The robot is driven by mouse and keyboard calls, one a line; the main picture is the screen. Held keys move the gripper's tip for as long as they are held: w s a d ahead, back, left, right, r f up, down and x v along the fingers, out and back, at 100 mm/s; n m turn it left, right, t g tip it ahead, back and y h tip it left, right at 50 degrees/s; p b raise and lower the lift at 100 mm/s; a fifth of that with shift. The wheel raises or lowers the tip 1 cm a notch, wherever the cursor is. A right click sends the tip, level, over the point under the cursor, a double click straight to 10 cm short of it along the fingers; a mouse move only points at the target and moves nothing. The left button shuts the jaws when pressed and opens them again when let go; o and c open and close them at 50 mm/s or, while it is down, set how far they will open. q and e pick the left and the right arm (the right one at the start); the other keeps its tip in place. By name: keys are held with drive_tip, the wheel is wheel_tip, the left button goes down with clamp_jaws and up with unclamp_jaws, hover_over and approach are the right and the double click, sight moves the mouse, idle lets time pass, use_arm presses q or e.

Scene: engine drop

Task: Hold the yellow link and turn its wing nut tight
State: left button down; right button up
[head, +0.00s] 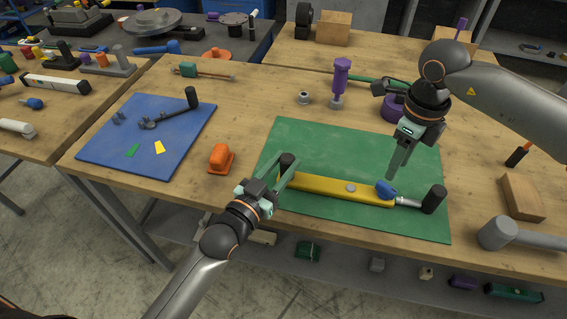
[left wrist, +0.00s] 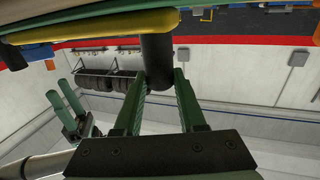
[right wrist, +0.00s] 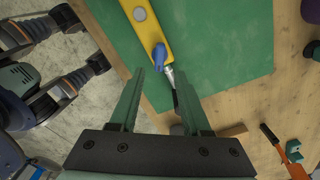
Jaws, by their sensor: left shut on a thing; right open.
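The yellow link (head: 335,188) lies across the green mat (head: 300,140), with a black post (head: 287,160) at its left end and a silver rod with a black end (head: 433,199) at its right. My left gripper (head: 284,172) is shut on the black post; the left wrist view shows the post (left wrist: 157,62) between its fingers. The blue wing nut (head: 386,190) sits near the link's right end, where the rod enters. My right gripper (head: 395,168) is open and empty just above the wing nut. The right wrist view shows the wing nut (right wrist: 160,56) beyond the fingertips.
An orange block (head: 221,158) stands left of the green mat. A blue mat (head: 150,135) with a dark tool is farther left. A purple-handled tool (head: 341,80) and purple ring (head: 394,107) stand behind. A mallet (head: 500,234) and wooden block (head: 521,196) lie right.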

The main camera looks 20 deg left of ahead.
sight(387, 186)
drive_tip(key=shift+f, duration=3.2)
drive_tip(key=shift+c, duration=0.3)
clamp_jaws()
